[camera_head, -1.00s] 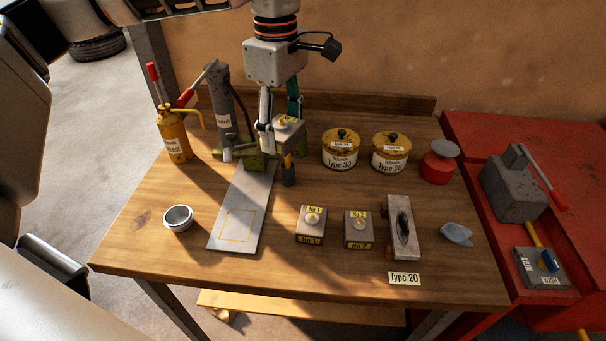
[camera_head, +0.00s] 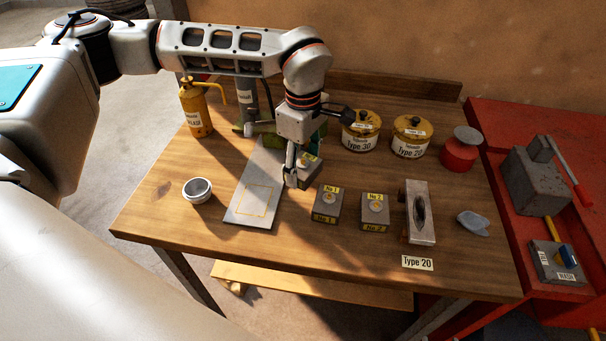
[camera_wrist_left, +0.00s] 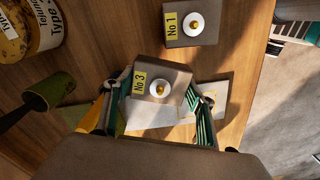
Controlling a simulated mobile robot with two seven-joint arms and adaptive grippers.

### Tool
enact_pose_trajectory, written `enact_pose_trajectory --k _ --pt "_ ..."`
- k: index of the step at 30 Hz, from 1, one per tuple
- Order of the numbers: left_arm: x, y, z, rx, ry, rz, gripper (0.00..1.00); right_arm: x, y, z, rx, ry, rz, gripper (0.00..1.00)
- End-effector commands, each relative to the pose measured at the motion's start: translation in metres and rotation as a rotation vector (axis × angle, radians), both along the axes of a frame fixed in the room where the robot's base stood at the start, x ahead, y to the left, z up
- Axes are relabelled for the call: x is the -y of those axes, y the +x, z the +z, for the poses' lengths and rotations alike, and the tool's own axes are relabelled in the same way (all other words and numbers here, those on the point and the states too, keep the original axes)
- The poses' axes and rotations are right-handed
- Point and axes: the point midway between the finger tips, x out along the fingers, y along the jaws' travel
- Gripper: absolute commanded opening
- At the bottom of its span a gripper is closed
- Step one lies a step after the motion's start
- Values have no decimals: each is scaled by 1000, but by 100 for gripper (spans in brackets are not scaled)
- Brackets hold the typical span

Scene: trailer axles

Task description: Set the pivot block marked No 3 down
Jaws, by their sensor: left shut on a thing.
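My left gripper (camera_head: 299,174) is shut on the grey pivot block marked No 3 (camera_head: 311,170). In the left wrist view, the No 3 block (camera_wrist_left: 160,88), with its yellow label and brass-tipped white disc, sits between the two fingers (camera_wrist_left: 152,105). It is beside the right edge of the pale plate (camera_head: 267,170), which has a yellow square outline on its near half. I cannot tell whether the block clears the table. The No 1 block (camera_head: 327,204) and No 2 block (camera_head: 375,212) stand on the table to its right. My right gripper is out of view.
A small round cup (camera_head: 198,191) stands left of the plate. A yellow grease can (camera_head: 196,112) and two yellow tins, Type 30 (camera_head: 360,134) and Type 20 (camera_head: 411,138), stand at the back. A metal part (camera_head: 420,214) lies right of the No 2 block.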

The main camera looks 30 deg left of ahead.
Motion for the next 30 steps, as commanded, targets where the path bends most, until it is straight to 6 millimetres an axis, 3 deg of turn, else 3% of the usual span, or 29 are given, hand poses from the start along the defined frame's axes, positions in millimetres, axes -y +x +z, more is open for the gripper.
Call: enact_pose_trajectory --k 7,19,20,21,22,30 --pt "0 0 -32 -1 -1 -1 14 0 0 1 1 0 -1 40" --pt "0 0 -37 1 -1 -1 14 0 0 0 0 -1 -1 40" --pt "0 0 -38 -2 0 0 58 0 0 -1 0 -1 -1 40" --pt "0 0 -38 -1 0 0 68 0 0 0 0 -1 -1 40" --pt "0 0 -38 -2 0 0 72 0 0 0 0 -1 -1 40" --pt "0 0 -37 -1 0 -1 72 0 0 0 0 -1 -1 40"
